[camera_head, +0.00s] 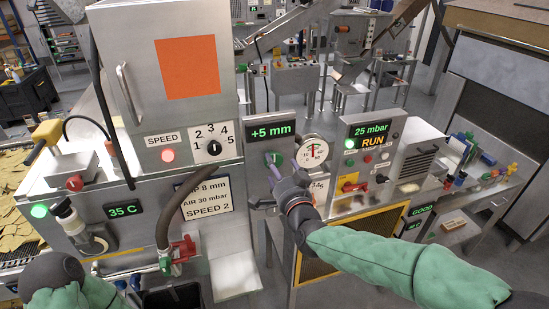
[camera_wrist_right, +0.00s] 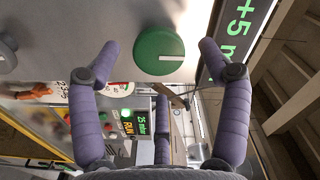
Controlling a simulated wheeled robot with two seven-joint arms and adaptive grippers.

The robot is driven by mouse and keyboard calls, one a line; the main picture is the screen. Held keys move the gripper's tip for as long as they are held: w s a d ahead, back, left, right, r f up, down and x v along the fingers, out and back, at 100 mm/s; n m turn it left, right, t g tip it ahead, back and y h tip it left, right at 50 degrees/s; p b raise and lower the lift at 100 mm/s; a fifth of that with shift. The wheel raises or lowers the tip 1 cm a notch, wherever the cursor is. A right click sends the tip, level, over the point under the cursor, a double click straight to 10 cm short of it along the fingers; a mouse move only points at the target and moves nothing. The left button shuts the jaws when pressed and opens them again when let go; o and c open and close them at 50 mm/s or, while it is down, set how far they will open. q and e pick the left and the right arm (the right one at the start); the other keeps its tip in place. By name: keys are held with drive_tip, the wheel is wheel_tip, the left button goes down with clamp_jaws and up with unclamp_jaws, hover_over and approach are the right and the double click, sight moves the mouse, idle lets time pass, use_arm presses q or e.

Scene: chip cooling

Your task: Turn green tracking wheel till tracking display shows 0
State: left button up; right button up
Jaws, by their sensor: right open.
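The tracking display (camera_head: 271,131) on the grey panel reads "+5 mm"; part of it shows in the right wrist view (camera_wrist_right: 238,32). The round green tracking wheel (camera_wrist_right: 158,51) with a white pointer line sits between the spread purple fingertips of my right gripper (camera_head: 271,180), apart from both. In the head view the green wheel (camera_head: 273,158) shows below the display, partly covered by a finger. My right gripper is open and empty in front of it. My left arm shows at the bottom left, but its fingers do not.
A pressure gauge (camera_head: 312,150) stands just right of the wheel. The box with the "25 mbar RUN" display (camera_head: 371,133) is further right. A speed dial (camera_head: 214,147) and a dark hose (camera_head: 165,190) are on the left. A red valve handle (camera_head: 183,249) sits lower left.

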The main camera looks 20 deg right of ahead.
sight(275, 161)
drive_tip(key=shift+w+p, duration=0.5)
drive_tip(key=shift+w, duration=1.45)
drive_tip(key=shift+a, duration=0.1)
drive_tip(key=c, duration=1.2)
